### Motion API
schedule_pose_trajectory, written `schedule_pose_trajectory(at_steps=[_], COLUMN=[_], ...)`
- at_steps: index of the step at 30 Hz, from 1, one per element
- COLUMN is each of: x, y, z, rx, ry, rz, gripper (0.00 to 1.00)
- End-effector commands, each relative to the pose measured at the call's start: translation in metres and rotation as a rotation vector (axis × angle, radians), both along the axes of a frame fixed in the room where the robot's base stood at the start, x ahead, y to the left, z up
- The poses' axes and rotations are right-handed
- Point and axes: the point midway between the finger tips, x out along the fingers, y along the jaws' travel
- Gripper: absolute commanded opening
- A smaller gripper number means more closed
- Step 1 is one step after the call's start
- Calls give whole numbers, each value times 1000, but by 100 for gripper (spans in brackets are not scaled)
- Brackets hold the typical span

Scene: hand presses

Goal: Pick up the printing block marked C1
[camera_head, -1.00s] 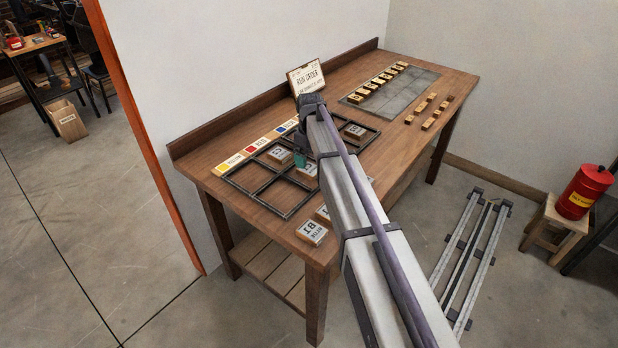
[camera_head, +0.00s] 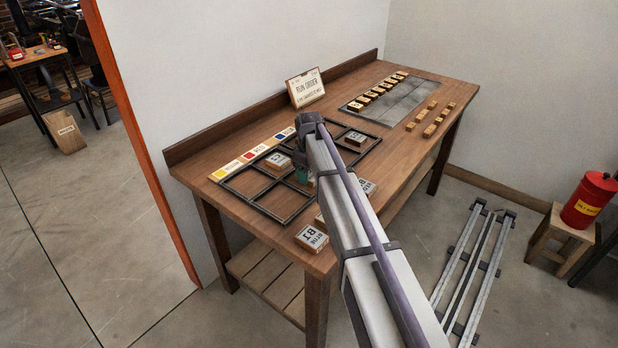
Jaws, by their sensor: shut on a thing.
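My gripper (camera_head: 302,174) is over the middle of the black divided frame (camera_head: 243,199) on the wooden table. It is shut on a printing block, which is mostly hidden behind my gripper and arm, so its mark cannot be read. Another pale-topped block (camera_head: 278,161) lies in a compartment to the left of my gripper. One more (camera_head: 355,139) lies in a compartment at the back right. Blocks outside the frame include one at the front edge (camera_head: 311,239) and one right of my arm (camera_head: 367,187). I cannot make out C1 on any block.
A run order sign (camera_head: 306,88) stands at the back of the table (camera_head: 205,158). A strip of coloured labels (camera_head: 249,155) lies behind the frame. A grey slab (camera_head: 405,98) with a row of type blocks is at the right, with small wooden pieces (camera_head: 421,116) beside it.

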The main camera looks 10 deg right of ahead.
Motion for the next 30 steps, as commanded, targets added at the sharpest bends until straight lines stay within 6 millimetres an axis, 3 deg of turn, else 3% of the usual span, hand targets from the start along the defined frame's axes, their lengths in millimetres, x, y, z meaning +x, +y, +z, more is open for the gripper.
schedule_pose_trajectory(at_steps=[4,12,17,24,30], x=[0,0,0,0,0], y=[0,0,0,0,0], z=[0,6,35,93,103], rx=[0,0,0,0,0], ry=[0,0,0,0,0], rz=[0,0,0,0,0], gripper=[34,33,33,33,33])
